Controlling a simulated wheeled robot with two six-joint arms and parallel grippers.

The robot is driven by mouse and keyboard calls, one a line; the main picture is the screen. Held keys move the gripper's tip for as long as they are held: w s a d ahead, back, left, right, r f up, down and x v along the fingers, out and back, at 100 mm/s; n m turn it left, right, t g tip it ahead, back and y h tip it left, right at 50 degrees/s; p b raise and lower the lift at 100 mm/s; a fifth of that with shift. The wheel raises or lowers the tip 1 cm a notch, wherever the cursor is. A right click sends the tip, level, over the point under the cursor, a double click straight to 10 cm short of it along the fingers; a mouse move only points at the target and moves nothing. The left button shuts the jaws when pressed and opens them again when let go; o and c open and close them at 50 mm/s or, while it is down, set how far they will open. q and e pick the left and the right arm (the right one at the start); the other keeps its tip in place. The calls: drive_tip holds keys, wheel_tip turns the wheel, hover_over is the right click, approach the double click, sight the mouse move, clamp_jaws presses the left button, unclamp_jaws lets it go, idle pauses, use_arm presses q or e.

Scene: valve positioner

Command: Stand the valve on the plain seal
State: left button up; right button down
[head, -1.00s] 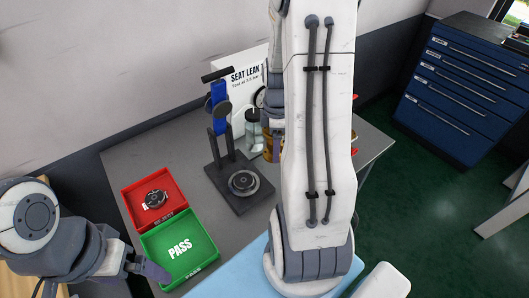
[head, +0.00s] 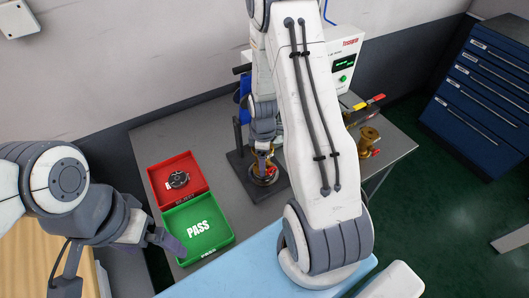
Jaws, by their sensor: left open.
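The valve (head: 262,161), a brass body with a red part, is upright below my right gripper (head: 263,139). It is at the round dark seal (head: 268,181) on the base of the clamp stand; whether it fully touches the seal is hard to tell. My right gripper points down at the valve's top and appears shut on it, with the fingertips partly hidden. My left gripper (head: 172,240) is open and empty, beside the green PASS tray (head: 227,236).
The red tray (head: 155,182) holds a dark round part (head: 178,180). More brass fittings (head: 368,138) with red and yellow handles stand at the right. A white tester box (head: 345,62) stands behind. My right arm hides the table's middle.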

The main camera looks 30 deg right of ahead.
drive_tip(key=shift+f, duration=0.25)
unclamp_jaws()
drive_tip(key=shift+f, duration=0.15)
drive_tip(key=shift+r, duration=0.45)
wheel_tip(320, 180, up, 11)
drive_tip(key=shift+r+b, duration=0.2)
drive_tip(key=shift+b, duration=0.55)
